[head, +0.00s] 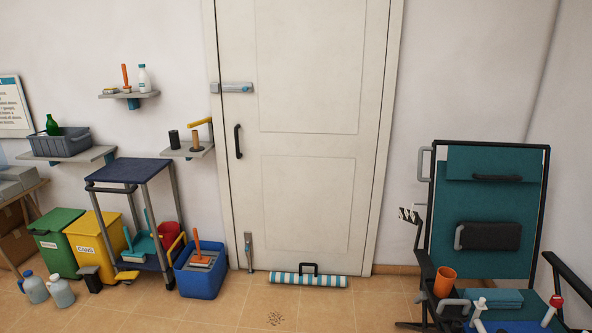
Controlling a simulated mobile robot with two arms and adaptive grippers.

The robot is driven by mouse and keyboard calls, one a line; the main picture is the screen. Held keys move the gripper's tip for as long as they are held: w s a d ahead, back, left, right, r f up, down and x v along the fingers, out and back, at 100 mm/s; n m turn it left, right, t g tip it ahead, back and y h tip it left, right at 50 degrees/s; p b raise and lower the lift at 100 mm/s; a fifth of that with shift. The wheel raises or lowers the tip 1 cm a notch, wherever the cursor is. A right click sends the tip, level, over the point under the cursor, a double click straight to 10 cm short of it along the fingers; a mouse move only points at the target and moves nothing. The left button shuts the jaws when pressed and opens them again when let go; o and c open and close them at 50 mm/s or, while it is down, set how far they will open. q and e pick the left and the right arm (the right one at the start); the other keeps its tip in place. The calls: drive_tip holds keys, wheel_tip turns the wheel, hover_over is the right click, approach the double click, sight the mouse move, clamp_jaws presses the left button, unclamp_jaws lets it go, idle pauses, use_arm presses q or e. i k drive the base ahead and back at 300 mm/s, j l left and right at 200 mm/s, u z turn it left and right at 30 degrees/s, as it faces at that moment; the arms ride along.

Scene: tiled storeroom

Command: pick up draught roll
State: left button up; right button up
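The draught roll (330,281) is a blue-green and white striped cylinder. It lies on the tiled floor along the foot of the closed white door (306,130). A black handle (308,268) stands up from its middle. The whole roll shows and nothing stands in front of it. Neither of my grippers shows in the head view.
Further left are a trolley (128,172), yellow bin (95,245), green bin (55,238) and jugs (60,291). Crumbs (275,318) lie on otherwise clear floor before the door.

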sight(316, 279)
drive_tip(key=i, duration=2)
